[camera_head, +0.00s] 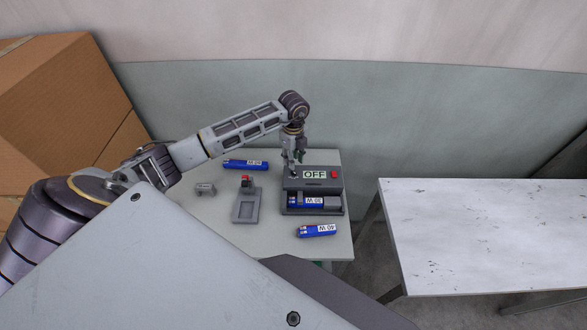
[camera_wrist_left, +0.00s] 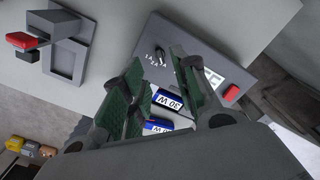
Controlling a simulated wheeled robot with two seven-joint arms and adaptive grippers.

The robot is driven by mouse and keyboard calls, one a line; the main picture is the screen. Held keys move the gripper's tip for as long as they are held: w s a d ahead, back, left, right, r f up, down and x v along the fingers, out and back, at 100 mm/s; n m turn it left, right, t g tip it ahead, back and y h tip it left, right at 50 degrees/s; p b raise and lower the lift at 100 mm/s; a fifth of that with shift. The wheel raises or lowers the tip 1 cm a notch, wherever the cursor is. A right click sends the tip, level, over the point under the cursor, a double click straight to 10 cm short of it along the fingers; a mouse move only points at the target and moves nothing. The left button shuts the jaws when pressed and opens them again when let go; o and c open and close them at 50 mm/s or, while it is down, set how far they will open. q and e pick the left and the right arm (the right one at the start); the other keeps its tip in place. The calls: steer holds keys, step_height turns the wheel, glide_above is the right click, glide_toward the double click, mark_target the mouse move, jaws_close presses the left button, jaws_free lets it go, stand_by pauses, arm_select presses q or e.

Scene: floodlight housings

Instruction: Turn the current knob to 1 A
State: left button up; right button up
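The grey test unit (camera_head: 325,183) stands at the right of the small table, its display (camera_head: 315,175) reading OFF and a red button (camera_head: 334,174) beside it. The current knob (camera_wrist_left: 160,58) is small and dark, on the unit's top panel with tiny markings such as 1 A and 2 A beside it; its exact setting is too small to tell. My left gripper (camera_head: 293,165) is over the panel's left end and hides the knob in the head view. In the left wrist view its green-padded fingers (camera_wrist_left: 155,66) stand apart, with the knob showing between the tips, apparently untouched. My right gripper is out of view.
A blue 30 W module (camera_head: 307,201) sits in the unit's front bay. Other blue modules lie behind (camera_head: 245,164) and in front (camera_head: 316,231). A grey fixture (camera_head: 246,207) with a red part stands left. A white table (camera_head: 490,235) stands right, empty.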

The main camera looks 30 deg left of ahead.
mark_target(293, 172)
arm_select(q)
steer(key=shift+f+p, duration=0.45)
steer(key=shift+f, duration=2.8)
jaws_close()
